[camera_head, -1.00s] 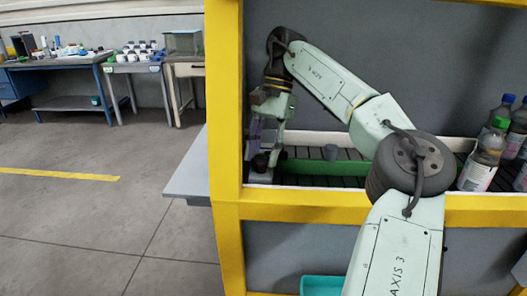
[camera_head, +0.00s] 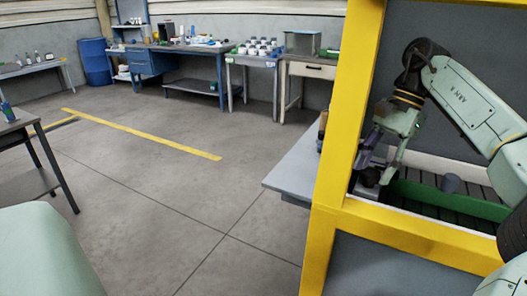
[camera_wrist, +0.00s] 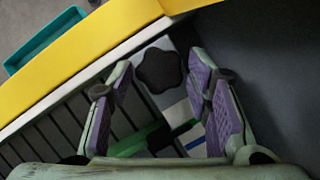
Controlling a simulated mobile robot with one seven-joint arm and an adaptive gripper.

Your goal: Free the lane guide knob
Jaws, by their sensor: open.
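The black lobed knob (camera_wrist: 160,70) shows in the wrist view near the white wall of the lane bed. My gripper (camera_wrist: 159,66) has its purple-padded fingers apart, one on each side of the knob in the picture; I cannot tell whether either touches it. In the head view my gripper (camera_head: 376,172) points down just behind the yellow post, and a dark knob (camera_head: 370,179) is partly hidden at its fingertips. The guide also shows in the wrist view (camera_wrist: 132,141).
The yellow frame (camera_head: 345,120) stands close beside my gripper, and its lower rail crosses in front. A grey side shelf (camera_head: 293,172) juts out left. A teal bin (camera_wrist: 42,42) lies beyond the frame. Dark slats (camera_wrist: 55,128) line the bed. The floor at left is open.

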